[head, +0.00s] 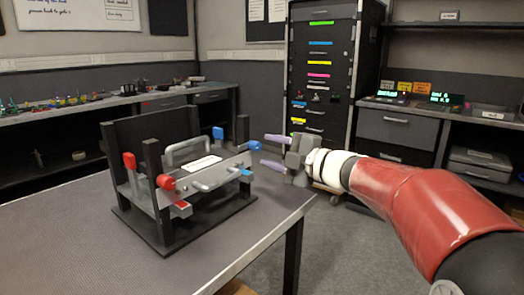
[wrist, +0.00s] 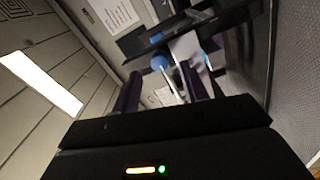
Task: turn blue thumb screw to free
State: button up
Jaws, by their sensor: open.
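A grey truss bar (head: 215,172) spans a black stand (head: 165,222) on the table. A round blue thumb screw (head: 254,145) is at the bar's right end. It also shows in the wrist view (wrist: 160,62), seen between my fingers. Another blue knob (head: 218,132) stands further back, and a blue piece (head: 246,172) sits below the bar's right end. Which blue part is the thumb screw is not certain. My gripper (head: 265,151) is open and empty, just right of the front blue screw, with its purple fingers pointing left, one above the other. I see no contact.
Red knobs (head: 168,183) are on the stand's left side. A grey handle (head: 186,150) rises behind the bar. The table (head: 100,230) is bare around the stand.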

jog(key=shift+v, duration=1.8)
jog(key=s+d+r+m+t+h, duration=0.2)
jog(key=d+m+t+h, duration=0.5)
jog(key=m+h, duration=0.4)
jog(key=s+d+f+m+g+h, duration=0.3)
jog(key=s+d+f+m+h, duration=0.15)
jog(key=s+d+m, duration=0.2)
jog(key=s+a+f+m+g, duration=0.1)
jog(key=s+f+m+g, duration=0.3)
jog(key=s+f, duration=0.5)
jog(key=s+a+f+m+g+y, duration=0.1)
jog(key=s+f+m+g, duration=0.3)
jog(key=s+f, duration=0.5)
jog(key=s+a+g, duration=0.1)
jog(key=s, duration=0.2)
jog(key=shift+f, duration=0.25)
